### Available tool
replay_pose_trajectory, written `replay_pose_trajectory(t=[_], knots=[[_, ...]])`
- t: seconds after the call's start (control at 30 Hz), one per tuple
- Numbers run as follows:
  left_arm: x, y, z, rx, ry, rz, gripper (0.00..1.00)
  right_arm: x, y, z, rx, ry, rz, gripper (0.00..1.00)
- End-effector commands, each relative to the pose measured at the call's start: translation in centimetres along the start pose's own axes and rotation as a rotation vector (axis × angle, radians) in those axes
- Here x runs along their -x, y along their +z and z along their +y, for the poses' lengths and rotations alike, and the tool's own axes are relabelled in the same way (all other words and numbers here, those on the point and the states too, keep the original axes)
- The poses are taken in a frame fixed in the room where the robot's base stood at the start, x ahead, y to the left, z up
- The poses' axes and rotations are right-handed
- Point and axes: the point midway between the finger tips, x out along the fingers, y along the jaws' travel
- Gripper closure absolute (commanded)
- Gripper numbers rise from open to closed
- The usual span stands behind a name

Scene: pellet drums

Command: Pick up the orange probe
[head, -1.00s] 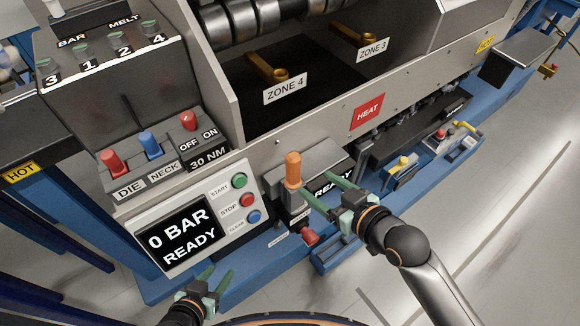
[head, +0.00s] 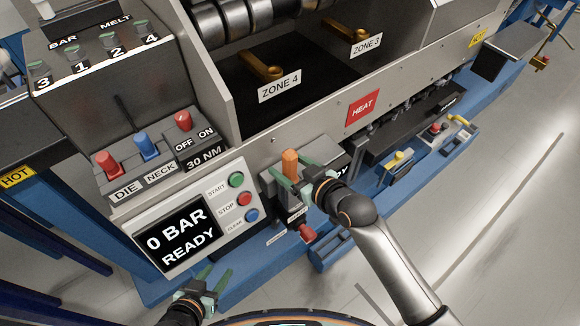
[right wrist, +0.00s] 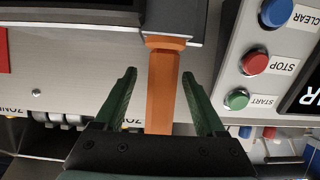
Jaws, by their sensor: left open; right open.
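The orange probe (head: 290,163) stands upright in a grey holder on the front of the machine; its lower part is hidden by my right gripper in the head view. In the right wrist view the probe (right wrist: 163,85) lies between the two green fingers, with a gap on each side. My right gripper (head: 288,182) is open around the probe and does not visibly touch it; its fingers also show in the right wrist view (right wrist: 160,95). My left gripper (head: 217,282) is open and empty at the bottom left, well away from the probe.
A panel with START, STOP and CLEAR buttons (head: 238,199) and a "0 BAR READY" screen (head: 175,238) stands left of the probe. A red knob (head: 306,233) sits below it. A blue tray (head: 330,250) is at the lower right. Open floor lies further right.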

Motion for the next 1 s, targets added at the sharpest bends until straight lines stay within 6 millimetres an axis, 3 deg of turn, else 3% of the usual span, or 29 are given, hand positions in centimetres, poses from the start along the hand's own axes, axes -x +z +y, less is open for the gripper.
replay_pose_trajectory(t=[0.2,0.53,1.0], knots=[[-0.1,0.1,0.0,0.0,0.0,0.0,0.5,-2.6,0.1,-0.2,0.0,0.001,0.0,0.28],[-0.1,0.1,0.0,0.0,0.0,0.0,0.5,-3.0,0.0,-0.2,0.001,0.001,0.0,0.28],[-0.1,0.1,0.0,0.0,0.0,0.001,0.5,-3.0,0.1,-0.1,0.001,0.001,0.0,0.8]])
